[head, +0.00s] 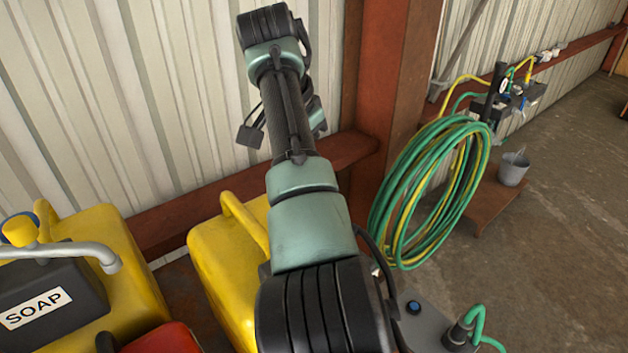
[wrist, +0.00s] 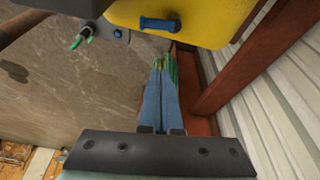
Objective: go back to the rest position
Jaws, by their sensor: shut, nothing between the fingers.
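My gripper (wrist: 161,70) shows in the wrist view, its two long blue-grey fingers lying together, shut and empty. It points toward the top of that picture, above the floor. In the head view my arm reaches up from the bottom middle to in front of the corrugated wall and bends at the top. The fingers cannot be made out there, hidden behind the arm.
Yellow jerrycans (head: 208,262) and a black soap box (head: 45,290) stand at left. A red steel post (head: 392,90) and a coiled green and yellow hose (head: 425,190) are close on the right. A metal bucket (head: 513,168) stands beyond. Floor (head: 560,250) at right is clear.

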